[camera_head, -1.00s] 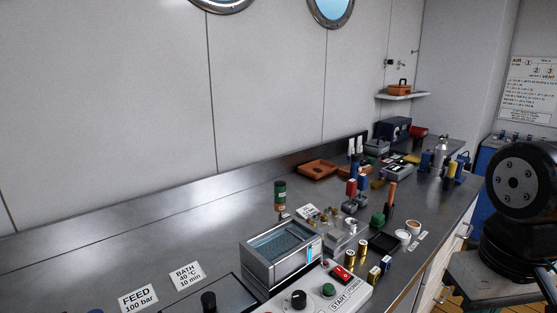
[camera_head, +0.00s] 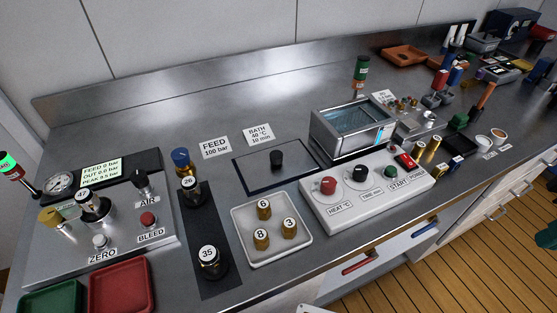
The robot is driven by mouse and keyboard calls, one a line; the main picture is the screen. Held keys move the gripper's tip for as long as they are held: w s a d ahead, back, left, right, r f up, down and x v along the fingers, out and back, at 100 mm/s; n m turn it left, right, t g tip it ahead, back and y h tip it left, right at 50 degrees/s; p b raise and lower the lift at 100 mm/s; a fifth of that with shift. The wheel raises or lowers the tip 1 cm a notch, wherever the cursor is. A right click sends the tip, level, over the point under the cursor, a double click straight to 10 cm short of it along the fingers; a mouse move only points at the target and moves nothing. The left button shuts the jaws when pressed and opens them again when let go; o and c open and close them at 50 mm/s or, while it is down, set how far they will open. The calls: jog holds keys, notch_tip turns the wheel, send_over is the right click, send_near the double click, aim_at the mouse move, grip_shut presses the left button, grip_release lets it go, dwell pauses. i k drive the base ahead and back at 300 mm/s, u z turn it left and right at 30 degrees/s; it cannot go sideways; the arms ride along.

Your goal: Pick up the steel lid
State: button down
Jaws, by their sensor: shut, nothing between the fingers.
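The steel lid (camera_head: 262,172) appears as a flat, dark, reflective rectangular plate with an upright black knob (camera_head: 277,159) in its middle. It lies on the steel counter in the middle of the head view, left of the open glass-fronted bath (camera_head: 352,128), which holds bluish liquid. The lid lies flat and nothing rests on it. I cannot make out my gripper in the head view.
A white control box (camera_head: 367,189) with knobs stands in front of the lid. A tray (camera_head: 272,250) with numbered brass fittings is nearer the front. FEED (camera_head: 215,146) and BATH (camera_head: 259,135) cards lie behind. A gauge panel (camera_head: 120,235) stands left. The counter behind the cards is clear.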

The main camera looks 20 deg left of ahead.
aim_at(269, 167)
jog(key=u, duration=0.45)
jog(key=k, duration=1.15)
jog(key=u, duration=1.1)
jog(key=i, duration=1.1)
jog(key=z, duration=0.55)
